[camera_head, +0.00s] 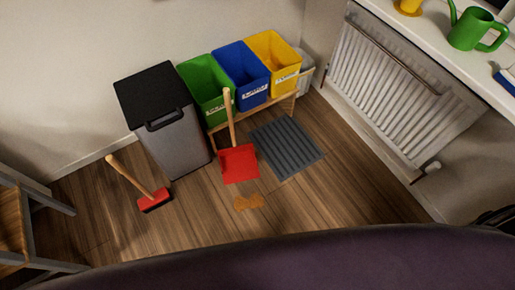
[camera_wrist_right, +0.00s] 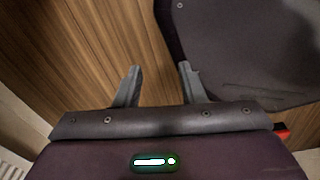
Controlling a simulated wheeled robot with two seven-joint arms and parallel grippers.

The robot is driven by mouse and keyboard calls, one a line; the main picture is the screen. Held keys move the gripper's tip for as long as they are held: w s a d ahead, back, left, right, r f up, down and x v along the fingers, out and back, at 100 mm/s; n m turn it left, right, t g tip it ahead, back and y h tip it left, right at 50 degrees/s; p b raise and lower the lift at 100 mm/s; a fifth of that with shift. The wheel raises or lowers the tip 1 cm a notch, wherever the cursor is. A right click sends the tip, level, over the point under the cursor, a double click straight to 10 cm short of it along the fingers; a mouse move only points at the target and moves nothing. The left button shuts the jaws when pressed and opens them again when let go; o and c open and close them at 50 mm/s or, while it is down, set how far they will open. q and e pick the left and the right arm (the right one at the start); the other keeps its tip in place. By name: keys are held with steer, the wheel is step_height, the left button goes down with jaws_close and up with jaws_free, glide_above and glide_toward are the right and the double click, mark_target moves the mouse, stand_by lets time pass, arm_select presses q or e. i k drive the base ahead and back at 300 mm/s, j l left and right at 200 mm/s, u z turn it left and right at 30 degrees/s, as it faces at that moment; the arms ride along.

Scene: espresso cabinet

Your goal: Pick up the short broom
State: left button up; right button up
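The short broom (camera_head: 153,196) has a red head with dark bristles and a wooden handle. It is on the wooden floor in front of the grey bin, its handle leaning up to the left. A red dustpan (camera_head: 238,163) with an upright wooden handle stands on the floor to its right. My right gripper (camera_wrist_right: 160,72) is open and empty in the right wrist view, over bare floor and near a dark part of my own body. The broom is not seen between its fingers. My left gripper is in neither view.
A grey bin with a black lid (camera_head: 155,97) stands behind the broom. Green, blue and yellow bins (camera_head: 270,60) stand on a wooden rack. A radiator (camera_head: 385,90) is at right.

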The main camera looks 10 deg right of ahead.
mark_target(162, 195)
steer(key=u, duration=1.2)
